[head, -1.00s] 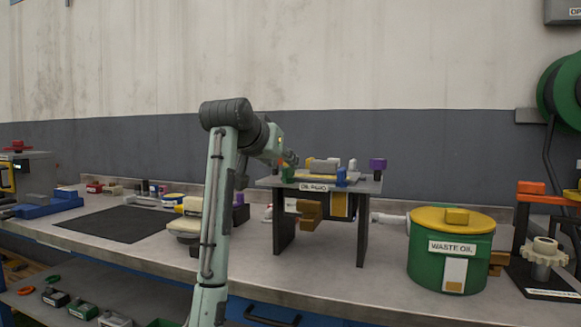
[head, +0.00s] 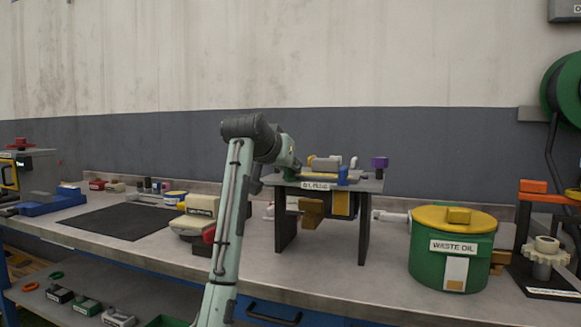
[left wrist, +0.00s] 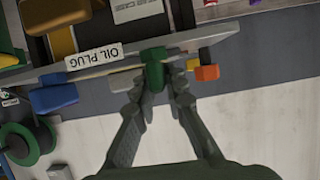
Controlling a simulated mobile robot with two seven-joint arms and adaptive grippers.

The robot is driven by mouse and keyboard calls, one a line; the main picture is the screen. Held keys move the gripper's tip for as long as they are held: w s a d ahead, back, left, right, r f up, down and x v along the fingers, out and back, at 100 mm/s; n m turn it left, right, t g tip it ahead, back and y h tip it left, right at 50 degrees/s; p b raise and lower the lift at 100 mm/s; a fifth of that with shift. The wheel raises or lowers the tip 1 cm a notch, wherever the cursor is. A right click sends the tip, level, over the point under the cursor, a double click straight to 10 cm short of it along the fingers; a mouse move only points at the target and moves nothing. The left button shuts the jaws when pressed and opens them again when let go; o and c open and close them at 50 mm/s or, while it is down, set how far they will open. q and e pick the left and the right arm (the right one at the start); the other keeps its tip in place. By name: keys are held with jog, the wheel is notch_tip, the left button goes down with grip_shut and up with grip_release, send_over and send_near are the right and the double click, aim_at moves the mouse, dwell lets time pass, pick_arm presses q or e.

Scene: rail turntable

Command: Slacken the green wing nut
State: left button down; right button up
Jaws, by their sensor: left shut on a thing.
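The green wing nut (left wrist: 153,72) sits at the edge of the raised oil plug stand, beside the label reading OIL PLUG. In the left wrist view my left gripper (left wrist: 156,84) has its two fingers closed on either side of the nut. In the head view the left gripper (head: 293,168) is at the left end of the stand's top plate (head: 362,184), and it and the wrist mostly hide the nut. My right gripper is not in view.
A blue block (head: 342,175) and a purple knob (head: 379,163) stand on the plate. A green waste oil can (head: 425,262) with a yellow lid is to the right. A dark mat (head: 115,222) lies left on the bench.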

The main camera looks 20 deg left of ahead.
pick_arm(q)
jog(key=shift+n+y, duration=0.3)
jog(key=n+y, duration=0.2)
jog(key=y, duration=0.1)
jog(key=shift+d+n+g, duration=0.15)
jog(key=shift+n+g, duration=0.15)
jog(key=shift+n, duration=0.1)
jog(key=n+g+y, duration=0.2)
jog(key=n+y, duration=0.2)
jog(key=y, duration=0.1)
jog(key=n+g+y, duration=0.3)
jog(key=n, duration=0.1)
jog(key=shift+n+g+y, duration=0.5)
jog(key=shift+n+g, duration=0.6)
jog(key=shift+g, duration=0.2)
jog(key=shift+n+g, duration=0.4)
jog(key=c, duration=1.6)
grip_release()
jog(key=shift+o, duration=0.2)
